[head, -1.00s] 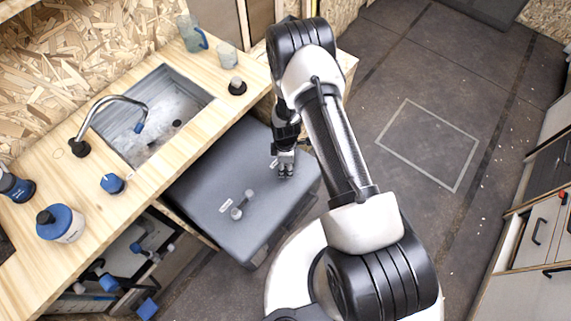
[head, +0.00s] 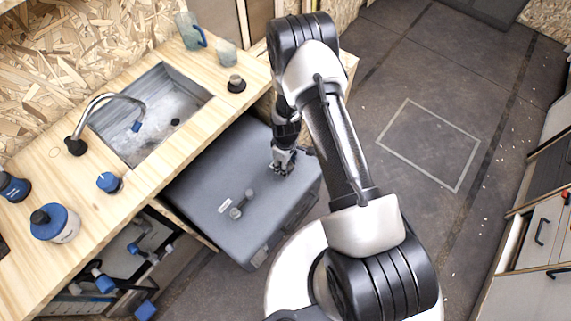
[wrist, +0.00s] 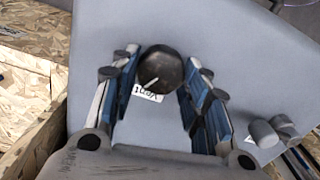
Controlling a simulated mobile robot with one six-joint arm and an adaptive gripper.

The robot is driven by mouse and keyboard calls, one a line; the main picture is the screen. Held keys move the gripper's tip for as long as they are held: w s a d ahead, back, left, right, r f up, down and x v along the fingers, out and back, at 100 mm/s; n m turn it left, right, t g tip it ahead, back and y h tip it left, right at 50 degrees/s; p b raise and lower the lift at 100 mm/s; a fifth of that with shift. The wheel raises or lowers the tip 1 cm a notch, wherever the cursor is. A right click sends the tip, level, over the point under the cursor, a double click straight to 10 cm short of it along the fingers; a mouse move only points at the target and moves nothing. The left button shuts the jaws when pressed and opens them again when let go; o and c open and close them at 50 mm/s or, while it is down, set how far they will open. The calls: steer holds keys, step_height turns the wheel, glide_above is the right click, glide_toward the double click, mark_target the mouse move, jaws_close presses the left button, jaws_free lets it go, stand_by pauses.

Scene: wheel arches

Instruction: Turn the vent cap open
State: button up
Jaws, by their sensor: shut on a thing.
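The vent cap (wrist: 160,66) is a dark round knob with a short white line on top, in the wrist view. A white label reading "Vent" (wrist: 148,95), upside down in this view, lies beside it on the grey tank top. The white line points down and left toward the label. My gripper (wrist: 162,70) has a finger on each side of the cap and is shut on it. In the head view my gripper (head: 282,166) is low over the grey tank (head: 208,190) and hides the cap there.
A second grey fitting (head: 242,204) with its own label stands on the tank near my gripper; it also shows in the wrist view (wrist: 270,132). The wooden counter (head: 150,180) with a sink (head: 160,125) runs along the tank's left. The floor to the right is clear.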

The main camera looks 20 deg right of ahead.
steer(key=m+b, duration=0.1)
steer(key=m, duration=0.5)
steer(key=shift+d, duration=0.1)
steer(key=m+b, duration=0.1)
steer(key=m, duration=0.4)
steer(key=shift+d+m, duration=0.1)
steer(key=shift+m, duration=0.3)
steer(key=o, duration=1)
steer(key=shift+o, duration=0.2)
step_height(320, 180, up, 12)
stand_by(0.6)
